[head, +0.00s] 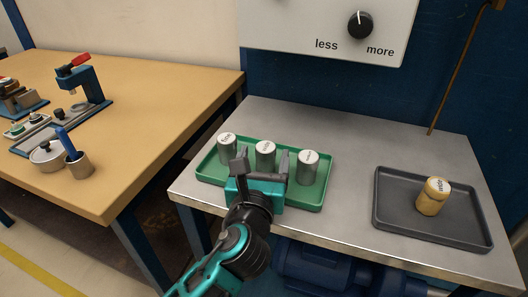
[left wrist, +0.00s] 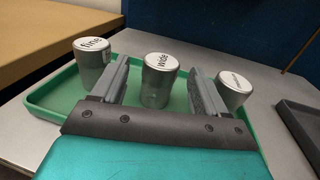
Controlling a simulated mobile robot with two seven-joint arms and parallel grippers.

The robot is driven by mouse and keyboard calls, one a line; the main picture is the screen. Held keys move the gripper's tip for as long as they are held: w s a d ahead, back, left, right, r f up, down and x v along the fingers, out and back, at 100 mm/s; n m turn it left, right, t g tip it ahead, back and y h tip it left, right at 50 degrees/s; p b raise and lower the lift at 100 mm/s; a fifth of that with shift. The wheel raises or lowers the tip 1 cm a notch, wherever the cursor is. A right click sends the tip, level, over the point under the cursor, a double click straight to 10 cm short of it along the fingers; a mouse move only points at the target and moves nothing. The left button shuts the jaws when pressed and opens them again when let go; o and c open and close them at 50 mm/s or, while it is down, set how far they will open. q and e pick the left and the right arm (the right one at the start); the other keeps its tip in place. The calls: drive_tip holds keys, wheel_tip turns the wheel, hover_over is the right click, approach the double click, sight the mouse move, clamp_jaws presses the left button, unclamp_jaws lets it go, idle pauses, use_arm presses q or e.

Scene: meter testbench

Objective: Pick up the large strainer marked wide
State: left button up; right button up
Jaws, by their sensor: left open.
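The large strainer marked wide is a silver cylinder with a white top label, the middle one of three in the green tray. It shows in the left wrist view (left wrist: 160,84), upright, and in the head view (head: 265,153). My left gripper (head: 261,164) is open at the near side of the tray. In the left wrist view its fingers point toward the wide strainer, one to each side, with gaps visible. I cannot tell how far the fingertips reach along it. My right gripper is not in view.
The strainer marked fine (left wrist: 92,66) stands left of the wide one, and a third strainer (left wrist: 232,92) stands right, near my right-hand finger. The green tray (head: 318,198) has a low rim. A dark tray (head: 455,232) with a brass cylinder (head: 433,197) lies right.

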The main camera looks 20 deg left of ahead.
use_arm(q)
drive_tip(key=shift+w, duration=0.2)
drive_tip(key=shift+s, duration=0.1)
drive_tip(key=shift+c, duration=0.4)
drive_tip(key=c, duration=1.1)
drive_tip(key=shift+r, duration=0.1)
drive_tip(key=shift+c, duration=0.2)
